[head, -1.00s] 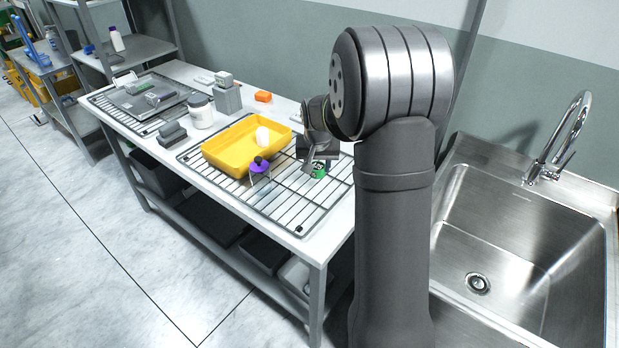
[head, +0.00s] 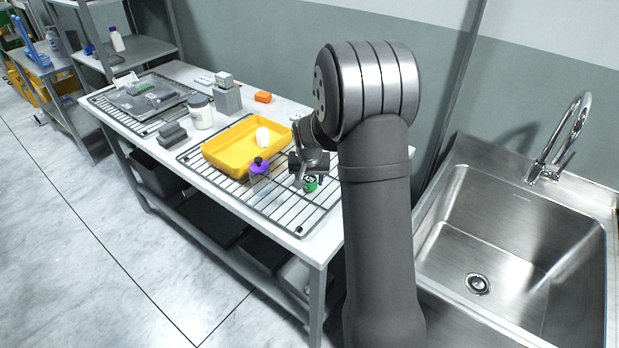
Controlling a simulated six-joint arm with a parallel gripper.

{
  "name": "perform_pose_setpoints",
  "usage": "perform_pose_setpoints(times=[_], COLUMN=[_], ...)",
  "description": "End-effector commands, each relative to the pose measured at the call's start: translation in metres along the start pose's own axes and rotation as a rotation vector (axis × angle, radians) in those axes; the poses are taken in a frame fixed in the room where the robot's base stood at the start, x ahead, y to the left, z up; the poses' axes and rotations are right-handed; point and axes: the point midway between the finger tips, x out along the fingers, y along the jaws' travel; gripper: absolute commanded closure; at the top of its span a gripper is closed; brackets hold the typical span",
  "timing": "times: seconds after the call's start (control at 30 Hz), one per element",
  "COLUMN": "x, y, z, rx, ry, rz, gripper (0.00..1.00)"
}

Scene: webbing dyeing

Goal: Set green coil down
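The small green coil (head: 311,184) shows at the lower end of my gripper (head: 305,182), over the wire rack (head: 262,211) to the right of the yellow tray. My gripper points down and appears shut on the coil. One finger shows at the coil's left side; the other is hard to make out. The coil is low over the rack bars, but I cannot tell whether it touches them.
A yellow tray (head: 222,154) with a white rounded object (head: 263,136) stands on the rack. Bare rack bars lie in front; a sink (head: 520,245) is at right.

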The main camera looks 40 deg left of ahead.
Motion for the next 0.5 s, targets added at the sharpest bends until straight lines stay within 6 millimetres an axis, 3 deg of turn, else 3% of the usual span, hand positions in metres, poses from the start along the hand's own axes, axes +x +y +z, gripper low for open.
perform_pose_setpoints(times=[0.07,0.37,0.5], x=[-0.001,-0.002,-0.014], y=[0.0,0.0,0.0], z=[0.0,-0.001,-0.002], rx=[0.0,0.0,0.0], ry=[0.001,0.001,0.002], rz=[0.0,0.0,0.0], gripper=[0.38,0.38,0.38])
